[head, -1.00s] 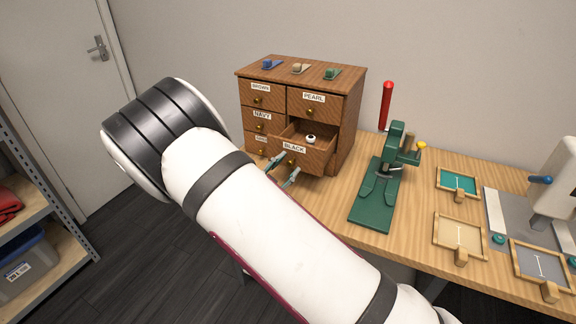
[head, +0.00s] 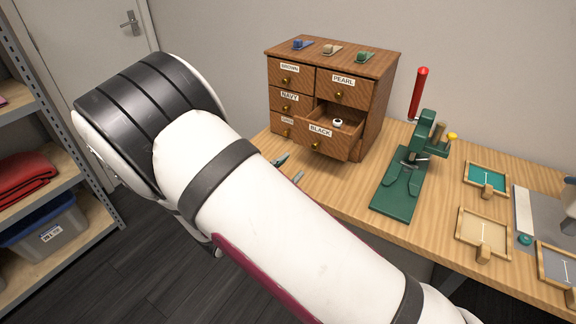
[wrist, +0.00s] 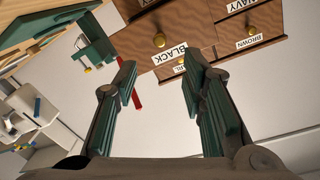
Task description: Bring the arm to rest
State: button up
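My gripper (wrist: 158,90) is open and empty in the wrist view, its two green fingers spread apart. Between and beyond them show the labelled drawer fronts. In the head view, my white arm (head: 290,230) crosses the middle, and only the green fingertips (head: 288,168) show past it. They are in front of the small wooden drawer cabinet (head: 383,85), below and left of the open drawer labelled BLACK (head: 319,140). A small white and dark item (head: 337,122) lies in that drawer. The rest of my gripper is hidden behind the arm.
The wooden table (head: 340,193) holds a green press with a red handle (head: 405,185) and small framed trays (head: 483,232) to the right. A metal shelf (head: 100,220) with a red cloth and a grey bin stands at left. Dark floor is clear between.

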jog(key=w+r+n+g+y+p, duration=0.25)
jog(key=w+r+y, duration=0.25)
jog(key=r+y, duration=0.45)
jog(key=s+d+r+n+g+y, duration=0.1)
jog(key=s+r+n+g+y, duration=0.1)
jog(key=s+r+n+y, duration=0.55)
jog(key=s+d+r+n+g+h, duration=0.1)
jog(key=s+d, duration=0.4)
jog(key=s, duration=0.5)
jog(key=s+d+r+n+g+h+p, duration=0.1)
jog(key=s+d+r, duration=0.3)
jog(key=s, duration=0.6)
jog(key=s+d+r+n+g+h+p, duration=0.1)
jog(key=s+d+r+g+h, duration=0.1)
jog(key=s+d, duration=0.4)
jog(key=s+g+h, duration=0.1)
jog(key=s, duration=0.4)
jog(key=shift+r, duration=0.25)
